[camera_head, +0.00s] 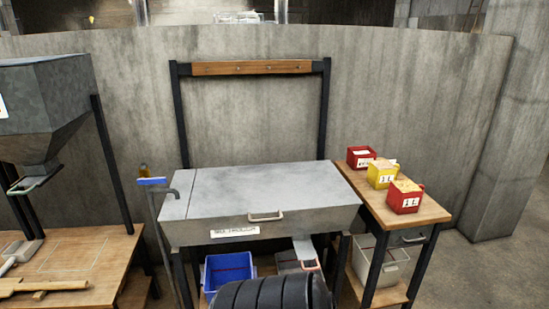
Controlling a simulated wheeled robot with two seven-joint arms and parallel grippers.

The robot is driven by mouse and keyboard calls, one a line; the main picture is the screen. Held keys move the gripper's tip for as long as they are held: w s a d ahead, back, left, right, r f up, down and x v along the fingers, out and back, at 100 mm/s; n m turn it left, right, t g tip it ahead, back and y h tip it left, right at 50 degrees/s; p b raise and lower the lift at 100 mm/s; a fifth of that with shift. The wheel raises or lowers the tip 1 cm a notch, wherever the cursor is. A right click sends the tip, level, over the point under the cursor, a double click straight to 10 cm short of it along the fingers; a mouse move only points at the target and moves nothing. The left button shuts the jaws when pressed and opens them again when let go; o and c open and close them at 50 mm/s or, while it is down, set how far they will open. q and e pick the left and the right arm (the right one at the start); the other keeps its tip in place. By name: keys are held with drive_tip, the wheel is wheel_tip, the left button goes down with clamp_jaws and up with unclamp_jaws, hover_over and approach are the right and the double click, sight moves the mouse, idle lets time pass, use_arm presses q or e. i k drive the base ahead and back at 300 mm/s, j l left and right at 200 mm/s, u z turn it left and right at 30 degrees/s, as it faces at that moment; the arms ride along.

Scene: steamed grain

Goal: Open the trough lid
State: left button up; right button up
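The trough (312,222) is a grey metal box on dark legs in the middle of the head view. Its flat metal lid (262,188) lies down over the top and is closed. A pale handle (266,217) sits at the middle of the front edge. A narrow strip at the left end of the top is set off by a seam. The inside of the trough is hidden. Neither of my grippers is in view. A black ribbed shape at the bottom centre covers part of the space below the trough.
A tap (158,186) with a blue handle stands left of the trough. A side table (432,212) on the right holds red (405,197) and yellow (381,174) boxes. A wooden bench (95,265) and metal hopper (45,95) are left. A blue bin (226,273) sits below.

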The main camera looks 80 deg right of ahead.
sight(222, 191)
drive_tip(key=l+z, duration=0.1)
drive_tip(key=z, duration=0.35)
drive_tip(key=k+l+z, duration=0.1)
drive_tip(key=z, duration=0.35)
drive_tip(key=l+z, duration=0.1)
drive_tip(key=z, duration=0.35)
drive_tip(key=l+z, duration=0.1)
drive_tip(key=z, duration=0.4)
drive_tip(key=i+l+z, duration=0.1)
drive_tip(key=l+z, duration=0.2)
drive_tip(key=l, duration=0.15)
drive_tip(key=i+l+z, duration=0.1)
drive_tip(key=l+z, duration=0.2)
drive_tip(key=l, duration=0.15)
drive_tip(key=i+l+z, duration=0.4)
drive_tip(key=l+z, duration=0.2)
drive_tip(key=l, duration=0.15)
drive_tip(key=i+l, duration=0.35)
drive_tip(key=l, duration=0.15)
drive_tip(key=u, duration=1.3)
